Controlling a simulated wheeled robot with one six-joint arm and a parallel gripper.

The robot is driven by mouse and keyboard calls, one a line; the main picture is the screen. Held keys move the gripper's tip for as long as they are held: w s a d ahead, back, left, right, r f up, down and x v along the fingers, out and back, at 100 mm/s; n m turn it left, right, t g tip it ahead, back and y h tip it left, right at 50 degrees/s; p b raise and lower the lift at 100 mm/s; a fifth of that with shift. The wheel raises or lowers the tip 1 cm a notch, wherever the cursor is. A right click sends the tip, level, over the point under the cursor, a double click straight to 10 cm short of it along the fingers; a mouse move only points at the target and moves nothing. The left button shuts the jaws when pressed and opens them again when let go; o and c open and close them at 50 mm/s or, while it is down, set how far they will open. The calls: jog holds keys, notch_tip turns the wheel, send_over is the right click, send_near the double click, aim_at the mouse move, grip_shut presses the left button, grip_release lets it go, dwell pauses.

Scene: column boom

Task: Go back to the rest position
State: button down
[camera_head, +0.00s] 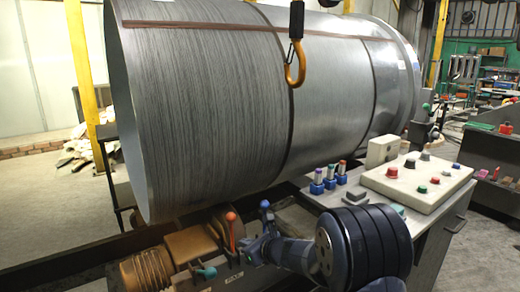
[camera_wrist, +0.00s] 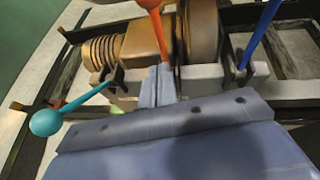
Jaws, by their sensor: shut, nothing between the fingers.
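My gripper (camera_head: 252,250) is at the lower middle of the head view, close to a row of levers on a brown machine. In the wrist view its fingers (camera_wrist: 157,84) are together and hold nothing. The orange-red lever (camera_head: 231,232) stands upright just beyond the fingertips, and it also shows in the wrist view (camera_wrist: 157,30). I cannot tell whether the fingers touch it. A blue lever (camera_wrist: 262,33) stands to the right of the fingers. A teal lever with a ball end (camera_wrist: 46,122) sticks out to the left, apart from them.
A large metal cylinder (camera_head: 200,110) lies above and behind the levers. A yellow hook (camera_head: 295,68) hangs in front of it. A control panel with coloured buttons (camera_head: 415,183) is at the right. Brown machine parts (camera_head: 150,268) sit left of my gripper.

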jog(key=shift+s+d+f+b, duration=0.25)
jog(key=shift+f+b, duration=0.15)
jog(key=shift+b, duration=0.75)
jog(key=shift+s+t+y+b, duration=0.1)
jog(key=shift+t+y+b, duration=0.2)
jog(key=shift+t+b, duration=0.2)
jog(key=shift+r+p, duration=0.2)
jog(key=shift+p, duration=0.25)
jog(key=p, duration=0.3)
jog(key=w+r+g+p, duration=0.1)
jog(key=p, duration=0.2)
jog(key=shift+a+r+h, duration=0.1)
jog(key=shift+a+h, duration=0.2)
jog(key=shift+h, duration=0.1)
jog(key=shift+r+p, duration=0.1)
jog(key=shift+p, duration=0.4)
jog(key=shift+w+r+g+p, duration=0.1)
jog(key=shift+r+g+p, duration=0.3)
jog(key=shift+p, duration=0.85)
jog(key=p, duration=0.2)
jog(key=h+p, duration=0.1)
jog(key=p, duration=0.1)
jog(key=shift+d+r+g, duration=0.2)
jog(key=shift+r+g, duration=0.15)
jog(key=shift+g, duration=0.05)
